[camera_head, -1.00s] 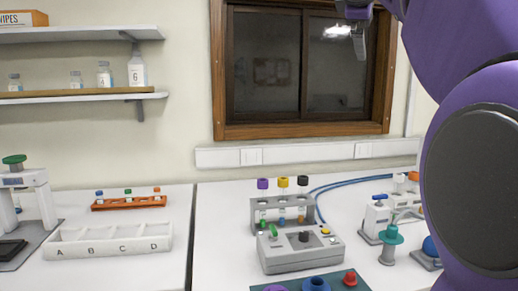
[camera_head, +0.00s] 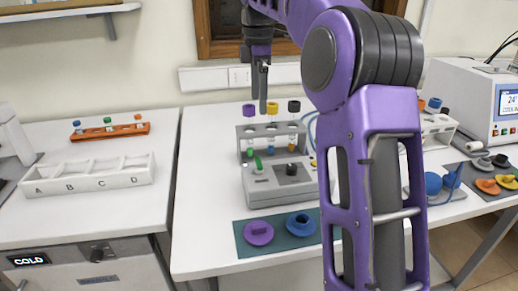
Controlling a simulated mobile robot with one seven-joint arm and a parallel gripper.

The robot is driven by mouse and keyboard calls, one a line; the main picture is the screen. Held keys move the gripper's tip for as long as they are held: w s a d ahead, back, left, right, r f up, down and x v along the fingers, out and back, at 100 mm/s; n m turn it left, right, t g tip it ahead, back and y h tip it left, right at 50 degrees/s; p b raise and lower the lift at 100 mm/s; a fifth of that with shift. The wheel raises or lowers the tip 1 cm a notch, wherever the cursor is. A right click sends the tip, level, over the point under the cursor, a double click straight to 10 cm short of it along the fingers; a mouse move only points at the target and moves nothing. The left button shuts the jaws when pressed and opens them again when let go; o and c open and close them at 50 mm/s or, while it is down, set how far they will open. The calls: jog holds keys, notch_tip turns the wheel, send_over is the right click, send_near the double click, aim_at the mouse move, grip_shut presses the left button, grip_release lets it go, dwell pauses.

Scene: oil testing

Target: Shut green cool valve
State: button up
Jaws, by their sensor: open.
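A grey device (camera_head: 262,187) stands on the white bench in the middle. A small upright green lever (camera_head: 257,163) on its top looks like the green cool valve. A black knob (camera_head: 291,170) sits to its right. Behind them is a grey stand (camera_head: 241,137) with tubes capped purple, yellow and black. My gripper (camera_head: 263,106) points down, seen edge-on, above the green lever and in front of the caps in the picture. It holds nothing that I can see. The gap between its fingers is hidden, and its depth relative to the caps is unclear.
My purple arm covers the bench right of the device. A teal mat (camera_head: 277,243) with purple and blue round pieces lies in front. At left are an orange rack (camera_head: 110,133) and a white tray (camera_head: 88,177) marked A to D. A cooling unit (camera_head: 487,102) stands at right.

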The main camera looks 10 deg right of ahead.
aim_at(259, 161)
notch_tip(259, 161, down, 17)
jog(key=b, duration=0.4)
jog(key=shift+f, duration=0.2)
jog(key=c, duration=1.4)
